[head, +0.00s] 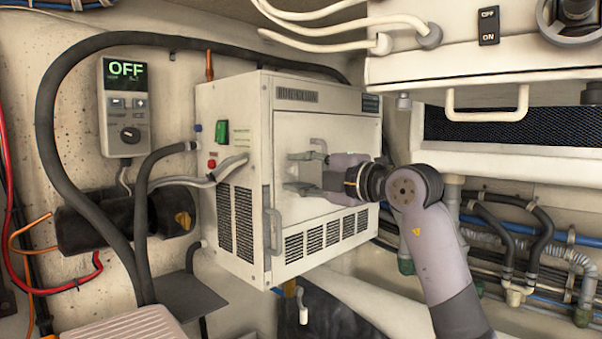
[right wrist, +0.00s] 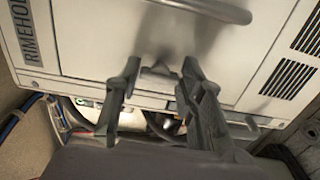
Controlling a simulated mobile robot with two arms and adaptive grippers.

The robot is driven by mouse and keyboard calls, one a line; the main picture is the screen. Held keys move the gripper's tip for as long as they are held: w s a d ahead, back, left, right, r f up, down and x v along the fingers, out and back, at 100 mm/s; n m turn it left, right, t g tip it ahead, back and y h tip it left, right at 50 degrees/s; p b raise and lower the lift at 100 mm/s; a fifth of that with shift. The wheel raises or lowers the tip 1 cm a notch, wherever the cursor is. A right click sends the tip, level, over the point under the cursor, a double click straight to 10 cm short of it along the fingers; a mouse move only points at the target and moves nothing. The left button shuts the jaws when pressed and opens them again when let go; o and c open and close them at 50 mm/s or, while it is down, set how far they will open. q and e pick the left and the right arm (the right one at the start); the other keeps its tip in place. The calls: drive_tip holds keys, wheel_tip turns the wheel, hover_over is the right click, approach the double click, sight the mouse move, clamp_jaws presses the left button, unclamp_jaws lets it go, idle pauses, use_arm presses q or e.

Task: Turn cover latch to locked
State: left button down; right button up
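The white box unit (head: 232,150) has a front cover (head: 350,135) with a bar handle (head: 272,232) at its left edge; the handle also crosses the top of the right wrist view (right wrist: 200,8). My right gripper (head: 290,172) is in front of the cover, its fingers apart and pointing at it. In the right wrist view the open fingers (right wrist: 160,65) stand either side of a small grey piece (right wrist: 160,78) near the cover's edge. This may be the latch; I cannot tell its setting or whether the fingers touch it. My left gripper is out of view.
A control panel reading OFF (head: 125,105) hangs on the left wall. Dark hoses (head: 45,150) loop around the unit's left side. A white cabinet with a handle (head: 487,114) overhangs at upper right. Pipes (head: 520,245) run along the right wall, beyond my right arm.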

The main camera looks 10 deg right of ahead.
drive_tip(key=o, duration=0.3)
drive_tip(key=shift+o, duration=0.2)
drive_tip(key=v, duration=1.2)
